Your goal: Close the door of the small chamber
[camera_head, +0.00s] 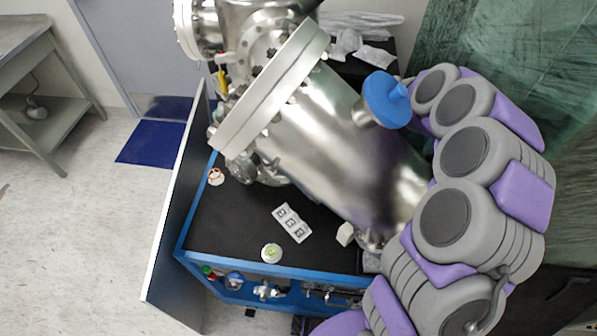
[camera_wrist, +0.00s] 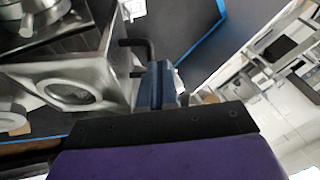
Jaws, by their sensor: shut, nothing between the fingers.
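In the wrist view, my gripper (camera_wrist: 163,70) points up the picture, its two dark blue fingers together with nothing between them. A steel square piece with a round window or opening (camera_wrist: 72,90) stands just left of the fingers; it looks like the small chamber's door. A black bent handle (camera_wrist: 150,48) lies right at the fingertips; I cannot tell if they touch it. How far the door stands open is unclear. In the head view, the large steel vacuum chamber (camera_head: 320,130) fills the middle, and neither the small door nor my gripper shows there.
A blue round knob (camera_head: 385,100) sticks out of the large chamber near my arm. The black bench top (camera_head: 225,225) has a blue frame and carries small items, including a printed card (camera_head: 291,223). A thin panel (camera_head: 178,220) stands at its left. The floor (camera_head: 75,240) left is clear.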

